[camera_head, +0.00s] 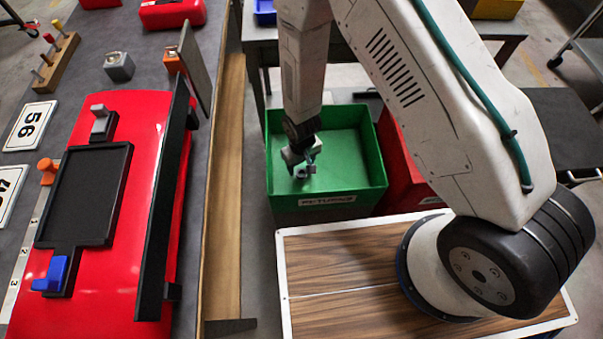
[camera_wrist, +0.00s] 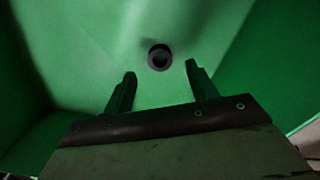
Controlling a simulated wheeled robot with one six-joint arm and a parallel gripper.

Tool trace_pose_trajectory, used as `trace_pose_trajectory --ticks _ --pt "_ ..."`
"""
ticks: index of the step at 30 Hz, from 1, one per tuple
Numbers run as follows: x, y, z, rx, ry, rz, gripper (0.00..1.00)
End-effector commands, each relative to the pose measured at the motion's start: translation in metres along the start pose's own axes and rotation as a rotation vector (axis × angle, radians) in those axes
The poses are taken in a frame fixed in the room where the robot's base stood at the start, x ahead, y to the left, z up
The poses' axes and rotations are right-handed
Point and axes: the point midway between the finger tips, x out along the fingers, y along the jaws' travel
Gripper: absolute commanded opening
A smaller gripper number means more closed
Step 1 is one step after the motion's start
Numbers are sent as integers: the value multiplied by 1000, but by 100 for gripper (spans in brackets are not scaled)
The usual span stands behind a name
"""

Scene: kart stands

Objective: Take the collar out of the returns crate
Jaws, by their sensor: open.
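The collar (camera_wrist: 150,58) is a small dark ring lying on the floor of the green returns crate (camera_head: 328,200). In the wrist view it sits just beyond the fingertips, near the middle of the gap between them. My gripper (camera_head: 303,170) reaches down into the crate and is open and empty. Its two fingers also show in the wrist view (camera_wrist: 160,70), apart, with the collar ahead of them and not between them. In the head view I cannot make out the collar; my gripper and wrist cover part of the crate floor.
Green crate walls surround my gripper. A red crate (camera_head: 400,160) stands right beside the green one, partly behind my arm. A wood-grain top (camera_head: 340,300) lies in front. To the left, a long wooden rail (camera_head: 226,200) edges the bench with the red kart panel (camera_head: 130,220).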

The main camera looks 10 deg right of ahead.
Motion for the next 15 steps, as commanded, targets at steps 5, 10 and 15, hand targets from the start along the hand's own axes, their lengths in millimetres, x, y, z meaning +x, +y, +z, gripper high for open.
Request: trace_pose_trajectory --ticks 5,10,15 --pt "29 -1 1 0 -3 1 57" --pt "40 -1 1 0 -3 2 57" --pt "40 -1 1 0 -2 2 57"
